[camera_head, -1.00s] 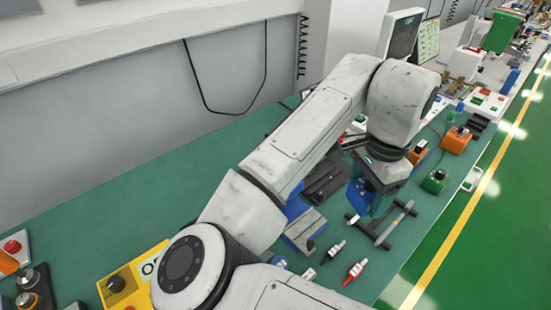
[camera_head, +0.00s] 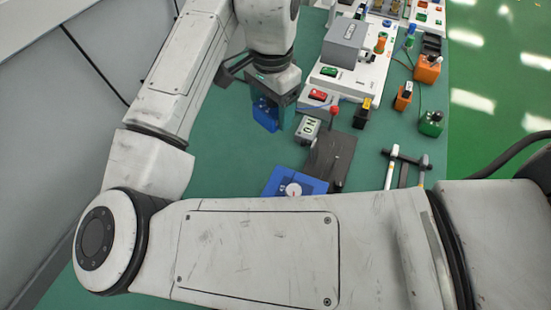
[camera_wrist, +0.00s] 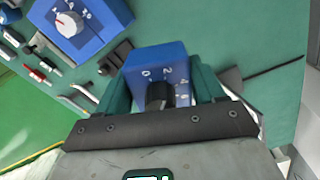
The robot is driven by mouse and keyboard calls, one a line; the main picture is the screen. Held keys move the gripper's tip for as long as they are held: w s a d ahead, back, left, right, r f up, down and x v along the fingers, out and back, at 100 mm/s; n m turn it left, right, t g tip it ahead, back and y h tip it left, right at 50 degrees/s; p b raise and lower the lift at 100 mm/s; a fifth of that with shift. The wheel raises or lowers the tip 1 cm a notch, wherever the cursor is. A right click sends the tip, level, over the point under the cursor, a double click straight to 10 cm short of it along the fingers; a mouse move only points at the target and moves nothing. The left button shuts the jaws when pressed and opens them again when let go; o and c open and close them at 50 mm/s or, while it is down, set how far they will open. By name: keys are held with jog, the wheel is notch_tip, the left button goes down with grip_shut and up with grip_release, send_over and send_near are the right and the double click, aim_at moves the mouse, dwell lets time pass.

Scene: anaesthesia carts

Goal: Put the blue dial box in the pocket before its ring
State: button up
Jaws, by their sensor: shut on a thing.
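My gripper (camera_head: 277,98) is shut on a blue dial box (camera_head: 264,115) and holds it over the green bench, left of the white control panel. In the wrist view the held blue dial box (camera_wrist: 155,63) sits between my gripper's dark green fingers (camera_wrist: 160,88). Its face shows a black knob and white numbers. Whether its underside touches the bench cannot be told. A second blue box (camera_head: 311,184) with a white dial lies on the bench, partly hidden by my arm; it also shows in the wrist view (camera_wrist: 92,17). I cannot make out a pocket or its ring.
A dark plate with a red-knobbed lever (camera_head: 330,155) lies right of the gripper. The white control panel (camera_head: 345,85) stands close by on the right. A dark bracket (camera_head: 233,70) is just left of the gripper. Bare green bench (camera_head: 225,165) lies in front.

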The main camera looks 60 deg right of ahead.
aim_at(273, 165)
notch_tip(273, 165, down, 17)
jog(key=shift+f+p, duration=0.15)
jog(key=shift+p, duration=0.15)
dwell(0.3)
jog(key=shift+f, duration=0.15)
jog(key=o, duration=1.5)
